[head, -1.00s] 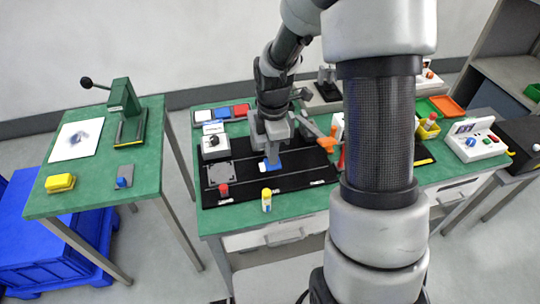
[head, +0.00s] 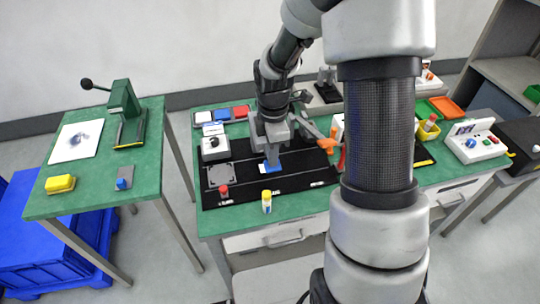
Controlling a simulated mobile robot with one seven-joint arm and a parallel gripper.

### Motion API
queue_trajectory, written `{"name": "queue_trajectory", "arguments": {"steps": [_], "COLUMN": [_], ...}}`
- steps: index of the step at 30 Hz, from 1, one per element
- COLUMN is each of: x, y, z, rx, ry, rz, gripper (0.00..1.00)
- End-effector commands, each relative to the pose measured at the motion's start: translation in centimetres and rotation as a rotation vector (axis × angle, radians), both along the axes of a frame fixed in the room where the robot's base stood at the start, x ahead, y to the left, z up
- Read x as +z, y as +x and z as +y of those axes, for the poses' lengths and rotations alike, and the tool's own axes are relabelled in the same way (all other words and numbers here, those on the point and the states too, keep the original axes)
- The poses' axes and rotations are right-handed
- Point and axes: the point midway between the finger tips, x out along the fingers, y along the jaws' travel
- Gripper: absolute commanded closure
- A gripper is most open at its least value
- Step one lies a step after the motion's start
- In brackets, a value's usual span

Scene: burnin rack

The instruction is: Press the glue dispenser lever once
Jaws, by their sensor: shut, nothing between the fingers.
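A grey bar with an orange end (head: 327,144) sticks out just right of my gripper, above the black mat. It may be the glue dispenser lever, but I cannot tell for sure, as my arm hides much of what is behind and to the right. My gripper (head: 273,158) points down over the black mat (head: 296,183), shut and empty. Its fingertips are at a small blue piece (head: 277,168) with a white part beside it. I cannot tell whether they touch it. The orange end is apart from the fingertips.
A green press with a black-knobbed handle (head: 125,100) and a yellow block (head: 60,184) stand on the left table. A yellow-capped bottle (head: 266,200) stands at the bench's front edge. A white button box (head: 476,142) is at right. A floor gap separates the tables.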

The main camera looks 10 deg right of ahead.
Motion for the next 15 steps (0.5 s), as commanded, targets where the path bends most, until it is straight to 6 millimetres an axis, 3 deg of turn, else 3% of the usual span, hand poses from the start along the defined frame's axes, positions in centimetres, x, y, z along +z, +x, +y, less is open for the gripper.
{"name": "queue_trajectory", "arguments": {"steps": [15], "x": [2.9], "y": [-0.2], "z": [0.0], "rx": [0.000], "ry": [0.000], "rz": [-0.001], "gripper": [1.00]}}
